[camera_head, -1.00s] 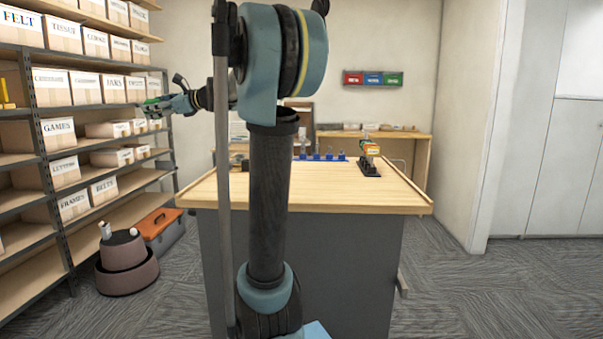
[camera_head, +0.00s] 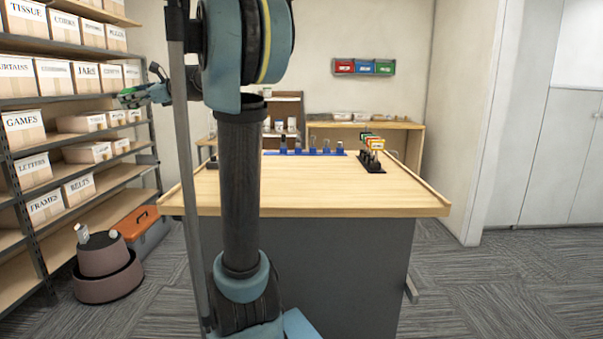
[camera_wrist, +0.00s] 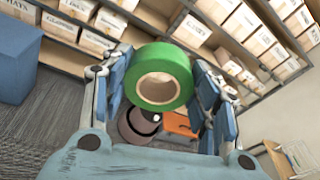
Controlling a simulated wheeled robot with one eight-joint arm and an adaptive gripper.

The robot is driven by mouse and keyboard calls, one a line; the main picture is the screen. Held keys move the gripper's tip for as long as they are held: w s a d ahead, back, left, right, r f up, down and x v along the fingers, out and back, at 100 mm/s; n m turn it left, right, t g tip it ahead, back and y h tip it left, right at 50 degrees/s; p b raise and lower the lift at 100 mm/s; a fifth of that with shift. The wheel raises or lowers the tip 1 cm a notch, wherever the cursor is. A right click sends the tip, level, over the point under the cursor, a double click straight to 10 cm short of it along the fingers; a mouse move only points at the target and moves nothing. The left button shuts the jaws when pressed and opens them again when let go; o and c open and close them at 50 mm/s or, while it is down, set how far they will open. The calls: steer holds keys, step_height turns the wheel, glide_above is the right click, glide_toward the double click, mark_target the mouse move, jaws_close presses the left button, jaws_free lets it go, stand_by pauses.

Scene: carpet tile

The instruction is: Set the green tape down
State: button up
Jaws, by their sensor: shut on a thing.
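The green tape (camera_wrist: 161,78) is a thick roll with a pale cardboard core, seen in the wrist view between my gripper's blue fingers. My gripper (camera_wrist: 158,88) is shut on it and holds it up in the air, with the carpet far below. In the head view my gripper (camera_head: 130,96) shows at the left, in front of the shelves, with a little green of the tape at its end. The wooden-topped table (camera_head: 330,195) stands ahead, to the right of my gripper. My arm hides part of its left side.
Shelves with labelled boxes (camera_head: 23,128) line the left wall. A round brown stepped stool (camera_head: 106,275) and an orange-lidded toolbox (camera_head: 145,225) stand on the floor. A blue rack (camera_head: 305,152) and a black stand with colored items (camera_head: 371,160) are on the table. Its middle is clear.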

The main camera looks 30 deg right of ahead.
steer(key=w+d+f+g+h, duration=0.1)
steer(key=d+f+g+h, duration=0.1)
steer(key=d+f, duration=0.3)
steer(key=d+f+g+h, duration=0.1)
steer(key=d+f, duration=0.1)
steer(key=d, duration=0.6)
steer(key=n+g+h, duration=0.2)
steer(key=g+h, duration=0.6)
steer(key=h, duration=0.3)
glide_above(303, 170)
step_height(303, 170, down, 9)
steer(key=f, duration=0.9)
steer(key=shift+a+f, duration=0.15)
steer(key=shift+a, duration=0.15)
steer(key=o, duration=1.1)
steer(key=shift+c, duration=0.2)
step_height(303, 170, up, 12)
steer(key=a, duration=0.2)
steer(key=shift+w, duration=0.2)
